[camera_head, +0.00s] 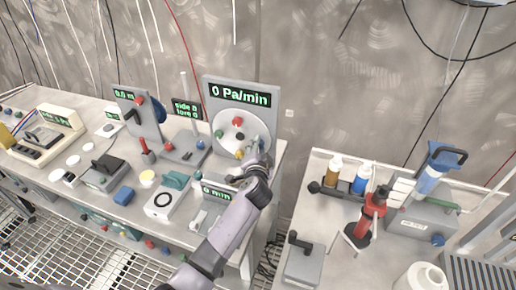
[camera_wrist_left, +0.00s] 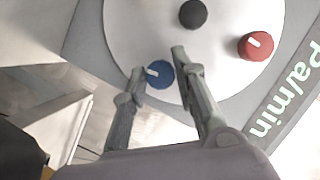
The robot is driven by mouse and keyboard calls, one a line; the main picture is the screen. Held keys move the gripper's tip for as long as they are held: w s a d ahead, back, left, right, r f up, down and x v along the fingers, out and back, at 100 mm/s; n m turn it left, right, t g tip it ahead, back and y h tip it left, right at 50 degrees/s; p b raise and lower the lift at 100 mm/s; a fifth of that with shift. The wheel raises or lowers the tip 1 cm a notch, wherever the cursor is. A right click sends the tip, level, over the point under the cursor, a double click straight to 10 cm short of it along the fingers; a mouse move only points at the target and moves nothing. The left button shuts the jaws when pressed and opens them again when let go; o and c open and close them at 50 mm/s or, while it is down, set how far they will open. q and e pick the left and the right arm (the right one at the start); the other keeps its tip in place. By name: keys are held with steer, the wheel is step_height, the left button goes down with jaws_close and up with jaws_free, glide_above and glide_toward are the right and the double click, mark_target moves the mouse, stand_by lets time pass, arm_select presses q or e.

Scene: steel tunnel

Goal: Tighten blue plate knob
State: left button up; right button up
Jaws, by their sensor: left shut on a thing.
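The blue knob (camera_wrist_left: 159,75) with a white pointer mark sits on the round white plate (camera_wrist_left: 130,35) of the grey panel. In the head view the white plate (camera_head: 226,124) is on the upright panel reading "0 Pa/min" (camera_head: 240,95), and my gripper hides the blue knob there. My left gripper (camera_head: 250,146) reaches the plate's lower right. In the left wrist view its fingertips (camera_wrist_left: 160,62) stand on either side of the blue knob, shut on it. A red knob (camera_wrist_left: 262,46) and a dark knob (camera_wrist_left: 193,13) are on the same plate. My right gripper is not in view.
A red knob (camera_head: 236,121) and a yellow knob (camera_head: 239,154) show near my gripper. A gap separates this crowded table from the right one, which holds bottles (camera_head: 361,178) and a red stand (camera_head: 369,217).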

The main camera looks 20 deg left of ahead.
arm_select(q)
jaws_close()
steer(key=shift+m+b, duration=0.6)
steer(key=shift+b, duration=0.15)
steer(key=o, duration=0.8)
jaws_free()
steer(key=shift+s, duration=0.1)
steer(key=v, duration=1.2)
steer(key=shift+d+f, duration=0.2)
steer(key=shift+f, duration=0.05)
steer(key=shift+f, duration=0.1)
